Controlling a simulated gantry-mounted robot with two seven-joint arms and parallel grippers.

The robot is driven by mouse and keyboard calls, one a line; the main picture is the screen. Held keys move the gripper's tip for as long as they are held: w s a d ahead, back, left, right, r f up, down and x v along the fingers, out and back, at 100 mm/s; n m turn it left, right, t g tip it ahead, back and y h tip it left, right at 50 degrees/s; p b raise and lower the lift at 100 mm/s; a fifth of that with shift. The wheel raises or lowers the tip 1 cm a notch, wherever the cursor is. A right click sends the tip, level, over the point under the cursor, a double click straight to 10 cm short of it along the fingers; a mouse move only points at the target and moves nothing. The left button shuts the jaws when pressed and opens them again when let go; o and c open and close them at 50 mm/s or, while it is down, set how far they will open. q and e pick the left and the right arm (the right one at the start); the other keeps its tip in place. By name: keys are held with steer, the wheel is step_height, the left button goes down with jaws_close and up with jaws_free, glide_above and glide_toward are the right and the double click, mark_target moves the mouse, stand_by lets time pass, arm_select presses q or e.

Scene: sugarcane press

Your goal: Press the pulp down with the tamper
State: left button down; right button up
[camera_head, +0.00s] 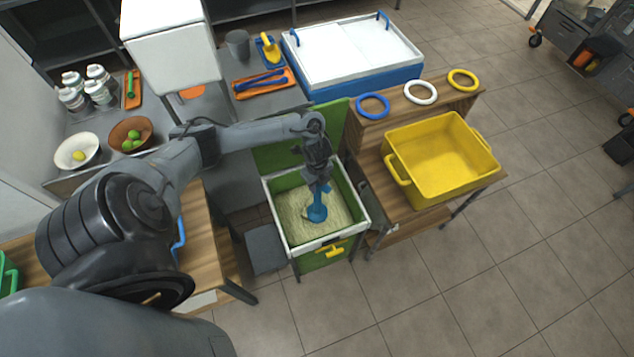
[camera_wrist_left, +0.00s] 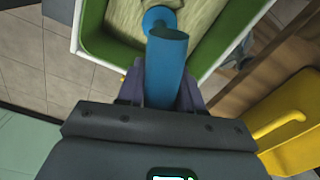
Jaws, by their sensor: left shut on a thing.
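The pulp (camera_head: 292,220) is a pale, fibrous mass inside a green-walled bin with a white rim (camera_head: 359,206). My left gripper (camera_head: 319,183) is shut on the blue tamper (camera_head: 317,212) and holds it over the bin with its foot down at the pulp. In the left wrist view, the tamper handle (camera_wrist_left: 167,62) stands between the fingers of my left gripper (camera_wrist_left: 160,92), and the pulp (camera_wrist_left: 208,18) shows beyond it. I cannot tell how hard the foot bears on the pulp. My right gripper is not in view.
A yellow tub (camera_head: 440,155) stands on a wooden table right of the bin, beside blue, white and yellow rings (camera_head: 420,92). A yellow handle (camera_head: 330,250) is on the bin's front. A blue and white chest (camera_head: 350,50) stands behind. Floor is clear in front.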

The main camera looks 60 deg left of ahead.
mark_target(317, 195)
arm_select(q)
steer(key=shift+f+b, duration=1.25)
steer(key=shift+f, duration=0.75)
steer(key=shift+f+b, duration=1.55)
steer(key=shift+f, duration=0.8)
stand_by(0.3)
steer(key=shift+r, duration=0.1)
step_height(317, 195, up, 4)
steer(key=p, duration=0.3)
steer(key=shift+f+p, duration=0.25)
steer(key=shift+p, duration=0.15)
step_height(317, 195, up, 7)
steer(key=p, duration=0.7)
steer(key=shift+r, duration=0.1)
step_height(317, 195, up, 9)
steer(key=p, duration=0.9)
step_height(317, 195, up, 2)
steer(key=shift+r+p, duration=0.1)
steer(key=shift+p, duration=1.15)
